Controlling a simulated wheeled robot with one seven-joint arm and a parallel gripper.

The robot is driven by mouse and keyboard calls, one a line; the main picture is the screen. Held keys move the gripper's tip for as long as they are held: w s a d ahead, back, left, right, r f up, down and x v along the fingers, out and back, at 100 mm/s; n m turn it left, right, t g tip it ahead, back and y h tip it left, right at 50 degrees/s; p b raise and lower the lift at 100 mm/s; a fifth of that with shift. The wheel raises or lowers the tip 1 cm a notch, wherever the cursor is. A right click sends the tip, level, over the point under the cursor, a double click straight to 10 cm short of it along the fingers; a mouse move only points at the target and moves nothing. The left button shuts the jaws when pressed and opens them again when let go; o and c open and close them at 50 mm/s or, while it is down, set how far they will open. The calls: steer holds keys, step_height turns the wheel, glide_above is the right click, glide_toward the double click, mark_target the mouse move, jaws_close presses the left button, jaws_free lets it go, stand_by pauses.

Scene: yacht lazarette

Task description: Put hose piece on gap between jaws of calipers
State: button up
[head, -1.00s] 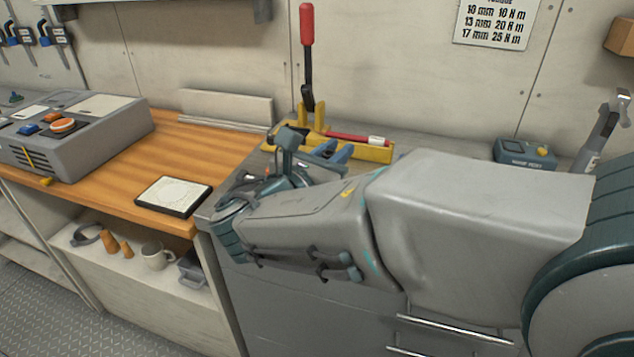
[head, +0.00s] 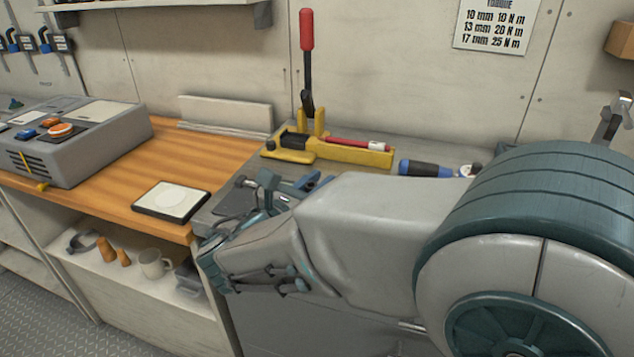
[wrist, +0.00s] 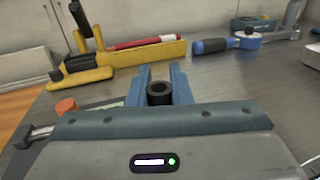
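The hose piece (wrist: 159,93), a short black tube with an open round end, is between the two blue fingers of my gripper (wrist: 160,76) in the wrist view. The fingers appear to press on both its sides. In the head view my gripper (head: 316,182) is low over the grey worktop, its fingers pointing away, and the hose piece cannot be made out. A silver metal tool with a dark end (wrist: 32,134) lies left of my gripper in the wrist view; it may be the calipers, but their jaws and gap cannot be made out.
A yellow tool with a red-handled lever (head: 345,152) stands behind my gripper. A blue-and-black handled tool (head: 427,168) lies right of it. An orange-red cap (wrist: 66,106) is close left of my fingers. A framed white panel (head: 172,200) lies on the wooden top.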

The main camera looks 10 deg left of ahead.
steer(key=o, duration=0.4)
steer(key=shift+r, duration=0.2)
steer(key=p+v, duration=0.1)
steer(key=v, duration=1.1)
